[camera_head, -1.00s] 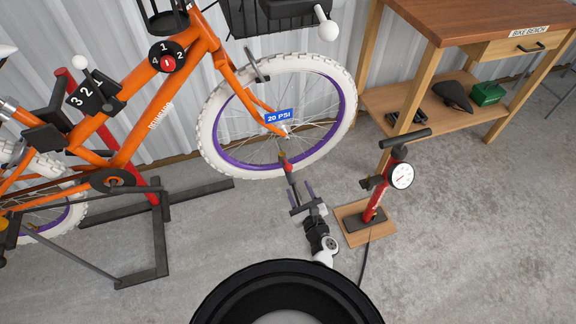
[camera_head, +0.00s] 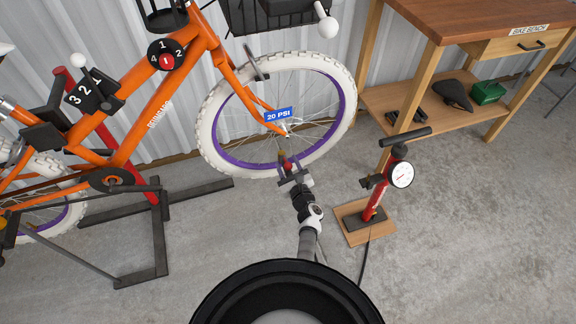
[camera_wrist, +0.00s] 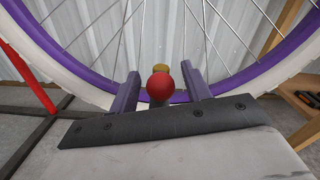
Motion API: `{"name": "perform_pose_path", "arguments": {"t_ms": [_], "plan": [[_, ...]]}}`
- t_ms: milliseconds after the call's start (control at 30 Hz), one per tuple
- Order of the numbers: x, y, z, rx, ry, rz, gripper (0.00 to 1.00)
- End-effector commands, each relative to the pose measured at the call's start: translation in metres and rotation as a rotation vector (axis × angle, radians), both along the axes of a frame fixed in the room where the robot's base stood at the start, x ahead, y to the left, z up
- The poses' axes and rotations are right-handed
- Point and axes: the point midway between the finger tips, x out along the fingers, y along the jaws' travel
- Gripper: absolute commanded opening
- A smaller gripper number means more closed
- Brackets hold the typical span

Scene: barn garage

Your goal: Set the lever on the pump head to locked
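The pump head (camera_head: 283,156) sits at the bottom of the front wheel's rim, small and brass-coloured. Its red lever points toward my gripper; in the wrist view its round red knob (camera_wrist: 160,87) faces the camera, with a yellowish part (camera_wrist: 161,68) behind it. My gripper (camera_head: 287,168) is at the lever. In the wrist view its two purple fingers stand on either side of the red knob, with a narrow gap on each side, so it is open around the knob. The lever's shaft is mostly hidden behind the knob.
The white-tyred front wheel (camera_head: 207,133) of the orange bike is just beyond my gripper. A red floor pump (camera_head: 376,198) with a gauge stands on a wooden board to the right. A wooden bench (camera_head: 455,25) is at the back right. Bare concrete floor lies between.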

Motion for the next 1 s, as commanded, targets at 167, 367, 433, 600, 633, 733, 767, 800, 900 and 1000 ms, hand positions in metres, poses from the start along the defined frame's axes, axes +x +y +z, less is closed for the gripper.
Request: {"name": "perform_pose_path", "arguments": {"t_ms": [167, 367, 433, 600, 633, 733, 767, 800, 900, 1000], "plan": [[0.000, 0.000, 0.000, 0.000, 0.000, 0.000, 0.24], [0.000, 0.000, 0.000, 0.000, -0.001, 0.000, 0.05], [0.000, 0.000, -0.002, 0.002, -0.005, -0.001, 0.05], [0.000, 0.000, -0.009, 0.014, -0.039, -0.001, 0.05], [-0.001, 0.000, -0.010, 0.017, -0.047, 0.000, 0.05], [-0.001, 0.000, -0.011, 0.025, -0.073, 0.000, 0.05], [-0.001, 0.000, -0.011, 0.027, -0.080, 0.000, 0.05], [-0.001, 0.000, -0.010, 0.029, -0.088, -0.001, 0.05], [-0.001, -0.001, -0.009, 0.033, -0.103, 0.000, 0.05], [-0.002, 0.000, -0.007, 0.035, -0.111, 0.001, 0.05]]}}
